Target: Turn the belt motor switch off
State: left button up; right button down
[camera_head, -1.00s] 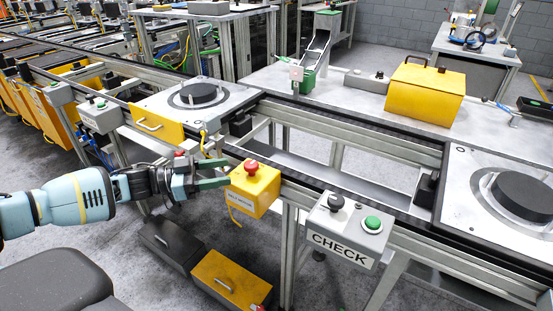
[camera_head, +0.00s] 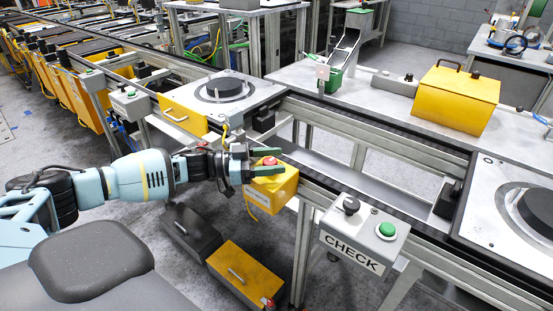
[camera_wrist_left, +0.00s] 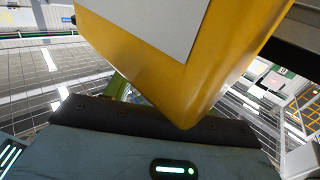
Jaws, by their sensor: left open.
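The belt motor switch is a yellow box (camera_head: 272,193) with a red button (camera_head: 269,161) on top, fixed to the front rail of the conveyor. My left gripper (camera_head: 280,161) is open, with its green fingers reaching across the top of the box. The red button shows between the two fingers; I cannot tell whether they touch it. In the left wrist view the yellow box (camera_wrist_left: 165,75) with its white label (camera_wrist_left: 165,20) fills the upper middle, very close, and the button is out of sight. My right gripper is not in view.
A grey CHECK box (camera_head: 362,236) with a black knob and a green button sits on the rail to the right. A black case (camera_head: 190,232) and a yellow case (camera_head: 243,275) are below. A round plate fixture (camera_head: 221,92) stands behind the gripper.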

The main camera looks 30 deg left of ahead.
pick_arm(q)
jog(key=shift+w+d, duration=0.45)
jog(key=shift+d, duration=0.1)
